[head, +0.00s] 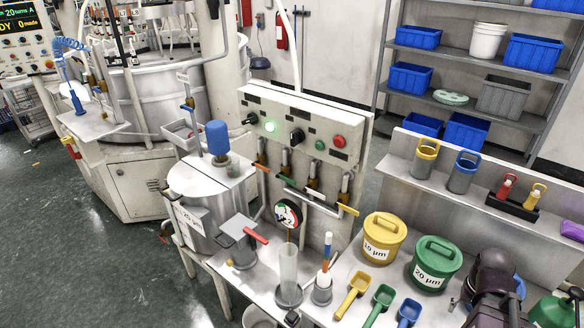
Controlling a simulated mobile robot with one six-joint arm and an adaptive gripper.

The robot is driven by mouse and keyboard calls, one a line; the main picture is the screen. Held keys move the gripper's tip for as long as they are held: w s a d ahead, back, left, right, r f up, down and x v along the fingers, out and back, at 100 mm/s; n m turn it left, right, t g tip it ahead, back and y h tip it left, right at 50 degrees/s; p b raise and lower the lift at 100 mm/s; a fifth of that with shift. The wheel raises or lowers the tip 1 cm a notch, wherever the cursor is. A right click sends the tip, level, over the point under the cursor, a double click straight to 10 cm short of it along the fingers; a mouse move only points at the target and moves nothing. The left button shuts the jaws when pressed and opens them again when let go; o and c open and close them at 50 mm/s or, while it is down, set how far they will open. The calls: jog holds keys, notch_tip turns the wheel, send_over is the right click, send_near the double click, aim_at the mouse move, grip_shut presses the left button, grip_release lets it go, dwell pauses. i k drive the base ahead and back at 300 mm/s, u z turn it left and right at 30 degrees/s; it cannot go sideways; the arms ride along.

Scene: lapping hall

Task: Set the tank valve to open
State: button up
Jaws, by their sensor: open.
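The tank (200,212) is a silver metal drum with a "20 µm" label and a blue motor on its lid, left of centre. A red lever (255,236) sticks out near its lower right front, beside a grey box-like part; I cannot tell for certain that it is the tank valve. Small valves with orange, green and yellow handles (347,210) hang below the control panel (300,128). My gripper (492,312) is dark, partly cut off at the lower right, far from the tank and the levers. No held object shows in it.
The bench carries a round gauge (288,213), a clear cylinder (288,270), a yellow tub (384,238), a green tub (436,262) and several coloured scoops (382,298). A shelf (400,172) with mugs stands behind. Open floor (130,270) lies left of the bench.

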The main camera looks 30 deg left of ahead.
aim_at(254, 163)
jog(key=z, duration=0.35)
jog(key=k, duration=0.7)
jog(key=u, duration=1.65)
jog(key=i, duration=0.95)
jog(key=z, duration=0.15)
